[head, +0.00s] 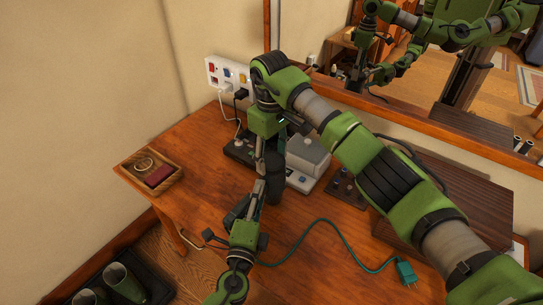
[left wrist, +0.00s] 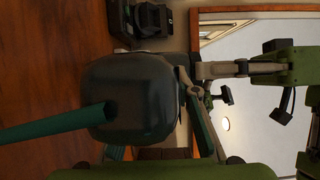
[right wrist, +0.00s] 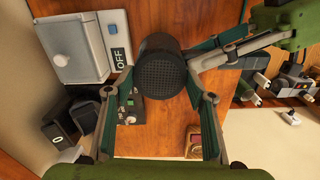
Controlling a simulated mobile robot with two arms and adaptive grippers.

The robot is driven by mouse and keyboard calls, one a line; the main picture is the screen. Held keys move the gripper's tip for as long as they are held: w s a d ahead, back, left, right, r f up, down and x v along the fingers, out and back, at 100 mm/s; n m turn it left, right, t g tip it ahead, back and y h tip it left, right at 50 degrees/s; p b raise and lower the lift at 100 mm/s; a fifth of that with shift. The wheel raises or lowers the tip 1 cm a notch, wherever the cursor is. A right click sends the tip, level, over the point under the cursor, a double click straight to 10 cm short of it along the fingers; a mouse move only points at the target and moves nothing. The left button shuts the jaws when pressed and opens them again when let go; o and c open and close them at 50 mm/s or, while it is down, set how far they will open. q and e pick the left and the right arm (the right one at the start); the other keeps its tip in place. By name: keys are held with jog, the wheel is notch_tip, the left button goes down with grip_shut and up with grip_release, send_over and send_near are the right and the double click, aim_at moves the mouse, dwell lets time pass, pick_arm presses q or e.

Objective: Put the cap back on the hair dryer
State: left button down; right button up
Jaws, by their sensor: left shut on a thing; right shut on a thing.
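The hair dryer (left wrist: 138,82) is a dark grey rounded body in the left wrist view, with a teal cord (left wrist: 55,130) leaving it. My left gripper (head: 260,188) is shut on the dryer above the table. My right gripper (head: 270,160) reaches down from above and is shut on the cap (right wrist: 160,72), a dark round piece with a mesh face. The two grippers are very close, with the cap beside the dryer body. The dryer is largely hidden behind the cap in the right wrist view, so I cannot tell whether the cap is seated.
The wooden table (head: 205,165) carries a small tray (head: 150,175) at left, a grey switch box (head: 308,158) behind the grippers and a slatted brown board (head: 455,190) at right. The cord runs to a green plug (head: 405,271). A power strip (head: 228,75) and mirror stand at the back.

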jog(key=o, duration=0.8)
jog(key=shift+r, duration=0.15)
jog(key=shift+r, duration=2.15)
